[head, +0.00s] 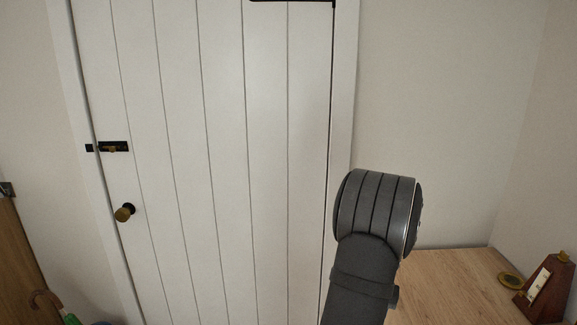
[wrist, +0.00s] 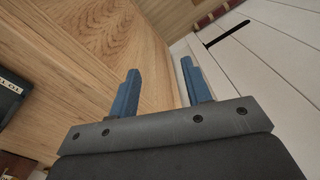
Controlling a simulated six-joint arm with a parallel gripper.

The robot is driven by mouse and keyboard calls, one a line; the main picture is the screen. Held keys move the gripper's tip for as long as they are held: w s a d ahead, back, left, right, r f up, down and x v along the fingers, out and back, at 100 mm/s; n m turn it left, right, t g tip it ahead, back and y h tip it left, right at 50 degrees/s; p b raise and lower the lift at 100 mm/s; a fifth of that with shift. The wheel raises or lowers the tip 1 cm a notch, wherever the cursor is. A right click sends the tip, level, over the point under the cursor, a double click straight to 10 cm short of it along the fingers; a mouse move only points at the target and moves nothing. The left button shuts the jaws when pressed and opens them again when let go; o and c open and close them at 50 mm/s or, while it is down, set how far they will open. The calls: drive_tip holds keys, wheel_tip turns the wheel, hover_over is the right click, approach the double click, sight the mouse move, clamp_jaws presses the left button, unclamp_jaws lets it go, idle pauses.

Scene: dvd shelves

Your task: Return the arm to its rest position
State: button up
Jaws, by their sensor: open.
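My gripper (wrist: 160,88) shows in the wrist view with its two blue fingers apart and nothing between them. Wooden panels and a white plank surface lie beyond the fingers. In the head view my dark grey arm rises at the lower right, in front of the white door's right edge. The gripper itself does not show in the head view.
A white plank door (head: 220,150) with a brass knob (head: 125,212) fills the left and middle. A wooden tabletop (head: 450,285) at the lower right carries a metronome-like object (head: 546,288) and a round brass item (head: 511,281). A dark box (wrist: 10,98) is at the wrist view's left edge.

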drive_tip(key=w+a+f+n, duration=0.1)
drive_tip(key=a+f, duration=0.3)
drive_tip(key=a, duration=1)
drive_tip(key=shift+a+f+n, duration=0.3)
drive_tip(key=shift+a+n, duration=0.1)
drive_tip(key=shift+n, duration=0.4)
drive_tip(key=shift+w, duration=0.1)
